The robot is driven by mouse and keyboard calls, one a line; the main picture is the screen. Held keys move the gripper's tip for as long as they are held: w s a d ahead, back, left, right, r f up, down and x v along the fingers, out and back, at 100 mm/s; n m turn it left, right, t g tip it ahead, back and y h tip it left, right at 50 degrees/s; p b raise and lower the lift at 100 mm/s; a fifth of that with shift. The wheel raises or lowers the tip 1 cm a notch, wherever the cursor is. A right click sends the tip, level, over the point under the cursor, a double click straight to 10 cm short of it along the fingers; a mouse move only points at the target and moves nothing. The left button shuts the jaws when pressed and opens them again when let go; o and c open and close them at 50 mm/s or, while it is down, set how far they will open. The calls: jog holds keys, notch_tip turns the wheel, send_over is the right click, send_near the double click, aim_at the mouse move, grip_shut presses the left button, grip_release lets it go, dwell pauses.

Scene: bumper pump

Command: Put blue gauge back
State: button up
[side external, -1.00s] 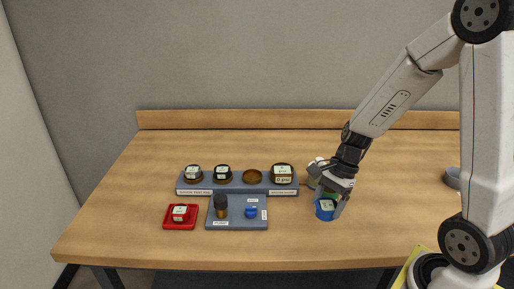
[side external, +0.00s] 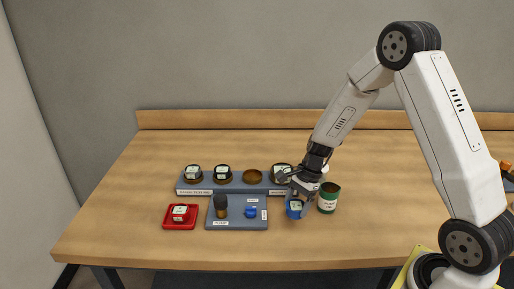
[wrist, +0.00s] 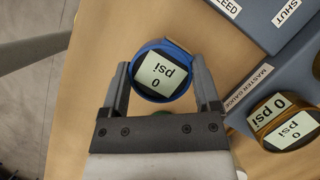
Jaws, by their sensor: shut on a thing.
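The blue gauge (side external: 295,209) is a round blue piece with a pale display face. It is held between the fingers of my gripper (side external: 298,199), to the right of the grey tray and in front of the rack's right end. In the wrist view the blue gauge (wrist: 153,88) sits between both fingers of my gripper (wrist: 162,72), and its display reads 0 psi, upside down. The grey rack (side external: 236,188) has an empty brown round seat (side external: 253,177). Whether the gauge touches the table is hard to tell.
A green can (side external: 329,198) stands just right of my gripper. A brass-rimmed gauge (wrist: 283,122) sits on the rack by the "master gauge" label. The grey tray (side external: 236,224) bears a black-topped cylinder and blue knob. A red tray (side external: 168,224) holds another gauge. The front table is clear.

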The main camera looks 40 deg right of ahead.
aim_at(293, 213)
jog(key=shift+w+f, duration=0.35)
jog(key=shift+w+f, duration=0.15)
jog(key=shift+f, duration=1.7)
jog(key=shift+f, duration=0.15)
jog(key=o, duration=1.3)
jog(key=shift+o, duration=0.2)
jog(key=v, duration=1.2)
